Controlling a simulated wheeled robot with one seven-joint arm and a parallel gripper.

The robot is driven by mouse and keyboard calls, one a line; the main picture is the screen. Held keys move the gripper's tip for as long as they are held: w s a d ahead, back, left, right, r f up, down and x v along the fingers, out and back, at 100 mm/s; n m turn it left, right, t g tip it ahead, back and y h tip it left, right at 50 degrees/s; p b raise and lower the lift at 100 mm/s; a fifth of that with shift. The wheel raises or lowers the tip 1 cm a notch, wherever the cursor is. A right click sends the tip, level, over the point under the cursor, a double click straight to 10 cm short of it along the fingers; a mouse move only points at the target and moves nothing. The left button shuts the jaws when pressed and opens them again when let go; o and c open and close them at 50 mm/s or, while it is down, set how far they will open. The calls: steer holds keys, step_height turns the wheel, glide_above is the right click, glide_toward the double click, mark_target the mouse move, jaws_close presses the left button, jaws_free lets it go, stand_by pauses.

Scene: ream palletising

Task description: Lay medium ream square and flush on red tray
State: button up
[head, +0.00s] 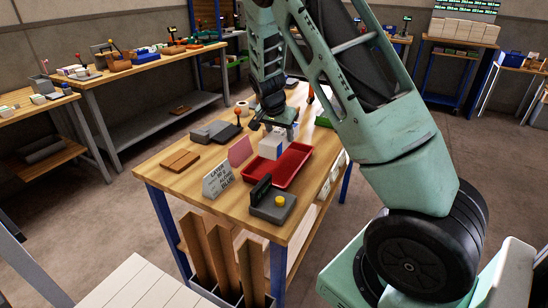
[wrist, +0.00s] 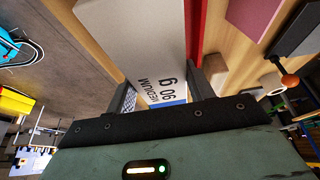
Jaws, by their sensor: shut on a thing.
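The medium ream is a white block with a blue part in the head view (head: 270,148). In the wrist view its pale face (wrist: 148,32) carries the print "90 g MEDIUM". My gripper (head: 280,134) is shut on the ream, with one finger on each side of it in the wrist view (wrist: 160,92). The red tray (head: 288,172) lies on the wooden table. The ream is at the tray's far end in the head view, and I cannot tell whether it touches the tray floor. A red tray edge (wrist: 194,35) runs beside the ream in the wrist view.
A pink block (head: 240,151) and a lettered sign (head: 217,180) stand left of the tray. A grey device (head: 215,132) and a brown block (head: 180,160) lie farther left.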

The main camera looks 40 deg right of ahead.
step_height(320, 180, down, 8)
steer(key=shift+f+p, duration=0.1)
steer(key=shift+p, duration=0.6)
steer(key=shift+f, duration=0.15)
steer(key=o, duration=1.3)
steer(key=shift+s, duration=0.1)
steer(key=shift+o, duration=0.2)
